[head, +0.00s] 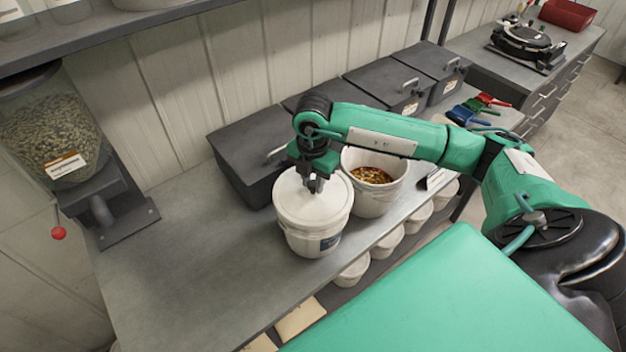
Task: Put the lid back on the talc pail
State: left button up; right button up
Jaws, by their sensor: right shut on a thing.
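A white pail (316,240) with a dark label low on its side stands on the grey bench. A white lid (326,205) lies on top of its mouth and looks level; I cannot tell whether it is pressed down all round. My right gripper (316,186) points down at the middle of the lid and is shut on it, probably at a handle that the fingers hide. My left gripper is not in view.
An open white pail (387,201) with mixed seeds stands just right of the lidded pail. Dark lidded bins (235,155) line the wall behind. A seed hopper (52,135) stands at left. The bench (190,255) is clear left of the pail.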

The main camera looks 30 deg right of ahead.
jog(key=shift+f+b, duration=0.2)
jog(key=shift+b, duration=0.4)
dwell(1.1)
jog(key=o, duration=1.1)
jog(key=shift+o, duration=0.2)
jog(key=o, duration=0.4)
jog(key=shift+r+p, duration=1.9)
jog(key=shift+r, duration=1.65)
